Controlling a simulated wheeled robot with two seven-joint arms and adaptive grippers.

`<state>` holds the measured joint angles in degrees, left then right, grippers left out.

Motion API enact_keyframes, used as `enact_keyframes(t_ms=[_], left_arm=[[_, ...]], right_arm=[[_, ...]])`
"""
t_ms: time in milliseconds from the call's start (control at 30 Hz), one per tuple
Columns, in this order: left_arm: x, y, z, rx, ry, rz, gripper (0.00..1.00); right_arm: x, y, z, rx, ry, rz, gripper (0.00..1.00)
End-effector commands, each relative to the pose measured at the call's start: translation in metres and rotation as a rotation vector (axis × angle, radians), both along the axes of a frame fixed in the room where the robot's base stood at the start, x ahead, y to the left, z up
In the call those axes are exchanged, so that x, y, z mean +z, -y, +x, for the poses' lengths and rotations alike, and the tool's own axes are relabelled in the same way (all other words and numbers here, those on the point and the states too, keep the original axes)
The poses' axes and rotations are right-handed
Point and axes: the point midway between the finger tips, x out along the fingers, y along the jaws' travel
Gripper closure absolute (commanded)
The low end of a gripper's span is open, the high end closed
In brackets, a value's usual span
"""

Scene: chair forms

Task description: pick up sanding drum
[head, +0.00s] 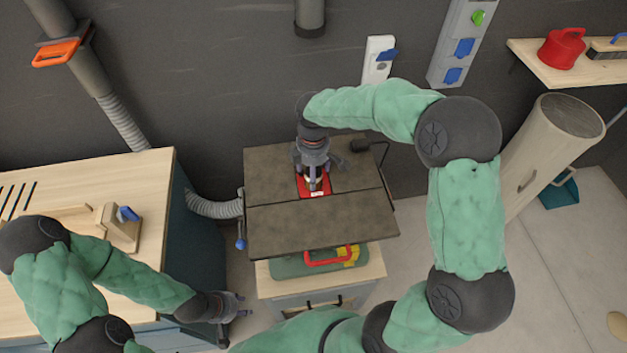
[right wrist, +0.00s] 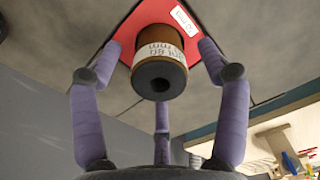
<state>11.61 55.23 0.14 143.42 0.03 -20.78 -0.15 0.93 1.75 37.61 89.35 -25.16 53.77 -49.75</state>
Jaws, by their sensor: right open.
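The sanding drum (right wrist: 160,65) is a brown cylinder with a white printed label and a dark end with a central hole. It stands on a red plate (right wrist: 127,32) set in the grey machine table (head: 320,228). In the head view the drum is mostly hidden by my right gripper (head: 314,183), which is directly over it. In the right wrist view the purple fingers of this gripper (right wrist: 160,90) are spread around the drum, with gaps visible at both sides. My left gripper (head: 243,306) is empty, fingers apart, beside the lower cabinet, away from the drum.
A wooden workbench (head: 150,170) stands at the left. A grey hose (head: 213,207) joins the machine table's left side. A green case with a red handle (head: 328,257) lies under the table. A beige cylinder (head: 550,150) stands right.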

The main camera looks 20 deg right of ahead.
Motion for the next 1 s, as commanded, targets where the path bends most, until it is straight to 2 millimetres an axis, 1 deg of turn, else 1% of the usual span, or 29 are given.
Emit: enact_keyframes(t_ms=[133,167,200,267,300,367,400,767,867,1000], left_arm=[[0.001,0.0,0.0,0.0,0.0,0.0,0.6],[0.001,0.0,0.0,0.0,0.0,0.0,0.6],[0.001,0.0,0.0,0.0,0.0,0.0,0.6],[0.001,0.0,0.0,0.0,0.0,0.0,0.6],[0.001,0.0,0.0,0.0,0.0,0.0,0.6],[0.001,0.0,0.0,0.0,0.0,0.0,0.6],[0.001,0.0,0.0,0.0,0.0,0.0,0.6],[0.001,0.0,0.0,0.0,0.0,0.0,0.6],[0.003,0.0,0.0,0.0,0.0,0.0,0.6],[0.006,0.0,0.0,0.0,0.0,0.0,0.6]], right_arm=[[0.001,0.0,0.0,-0.001,0.001,0.0,0.24],[0.001,0.0,0.0,-0.001,0.001,0.0,0.27],[0.001,0.0,0.0,-0.001,0.001,0.0,0.39],[0.001,0.0,0.0,-0.001,0.001,0.0,0.56],[0.001,0.0,0.0,-0.001,0.001,0.0,0.67],[0.001,0.0,0.0,-0.001,0.001,0.0,0.84],[0.001,0.0,0.0,-0.001,0.001,0.0,0.91],[0.004,0.0,0.001,-0.001,0.002,0.0,0.91],[0.011,0.0,0.001,-0.002,0.002,0.0,0.91],[0.027,0.0,0.001,-0.003,0.005,0.001,0.91]])
